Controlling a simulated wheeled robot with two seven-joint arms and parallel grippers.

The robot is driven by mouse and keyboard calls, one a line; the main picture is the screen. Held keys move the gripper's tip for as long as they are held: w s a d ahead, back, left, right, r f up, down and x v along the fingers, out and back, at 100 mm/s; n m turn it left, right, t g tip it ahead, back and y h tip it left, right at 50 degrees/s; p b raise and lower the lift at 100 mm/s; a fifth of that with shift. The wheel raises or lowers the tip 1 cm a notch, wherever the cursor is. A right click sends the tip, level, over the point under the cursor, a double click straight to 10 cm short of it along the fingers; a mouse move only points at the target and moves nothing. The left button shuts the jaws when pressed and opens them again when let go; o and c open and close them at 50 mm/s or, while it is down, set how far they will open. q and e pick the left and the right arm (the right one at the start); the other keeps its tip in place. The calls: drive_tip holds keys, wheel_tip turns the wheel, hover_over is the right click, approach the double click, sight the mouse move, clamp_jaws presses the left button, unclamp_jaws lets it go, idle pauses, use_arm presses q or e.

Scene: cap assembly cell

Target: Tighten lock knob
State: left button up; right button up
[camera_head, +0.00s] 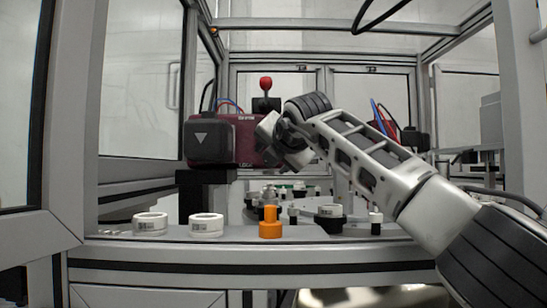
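A red ball-shaped knob (265,83) stands upright on a black mount at the back of the cell. An orange stepped knob-like piece (270,222) stands upright on the front ledge. I cannot tell from this view which of these, if either, is the lock knob. My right arm reaches in from the right. Its wrist end, with my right gripper (268,140), is in front of the dark red machine unit (246,140), below and close to the red knob in the picture. The fingers are too hidden to tell whether they hold anything. My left gripper is out of view.
Two white ring-shaped parts (150,224) (206,225) stand on the ledge (120,243) at the left. A dark-based white part (330,217) and a small white-topped peg (376,220) stand at its right. Metal frame posts (70,130) bound the opening on both sides.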

use_arm(q)
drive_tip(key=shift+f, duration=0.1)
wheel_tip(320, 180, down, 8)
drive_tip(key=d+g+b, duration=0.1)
drive_tip(key=b, duration=0.5)
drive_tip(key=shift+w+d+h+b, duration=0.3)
drive_tip(key=shift+b, duration=0.05)
use_arm(e)
drive_tip(key=v, duration=1.6)
